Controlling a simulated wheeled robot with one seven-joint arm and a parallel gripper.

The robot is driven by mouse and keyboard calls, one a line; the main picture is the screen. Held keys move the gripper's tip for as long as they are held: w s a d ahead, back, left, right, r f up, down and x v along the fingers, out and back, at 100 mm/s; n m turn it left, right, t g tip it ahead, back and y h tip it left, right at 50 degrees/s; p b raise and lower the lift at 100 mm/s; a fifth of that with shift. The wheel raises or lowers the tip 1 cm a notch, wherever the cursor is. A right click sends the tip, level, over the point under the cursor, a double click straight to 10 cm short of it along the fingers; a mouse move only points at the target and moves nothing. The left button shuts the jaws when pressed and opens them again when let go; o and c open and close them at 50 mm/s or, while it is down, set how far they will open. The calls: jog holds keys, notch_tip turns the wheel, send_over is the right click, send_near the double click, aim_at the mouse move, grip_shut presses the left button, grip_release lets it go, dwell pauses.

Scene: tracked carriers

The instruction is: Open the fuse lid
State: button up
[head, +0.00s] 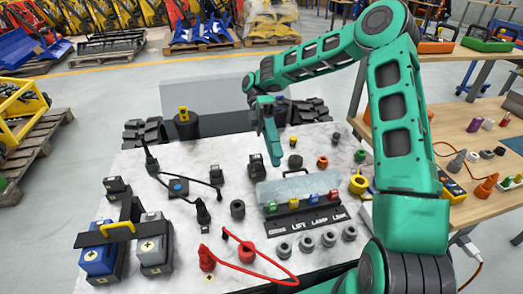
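The fuse box (308,221) is a black block with white lettering, right of the middle of the pale panel top.
A black plug (256,167) stands left of my gripper. A red cable (262,268) loops in front of the fuse box. Grey round sockets (306,244) line its front. A yellow ring-topped part (358,185) stands to the right. Blue and grey batteries (98,262) sit at the front left.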

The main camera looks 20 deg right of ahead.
jog(key=a+r, duration=0.1)
jog(key=s+a+r, duration=0.2)
jog(key=a, duration=0.1)
jog(key=shift+s+a, duration=0.1)
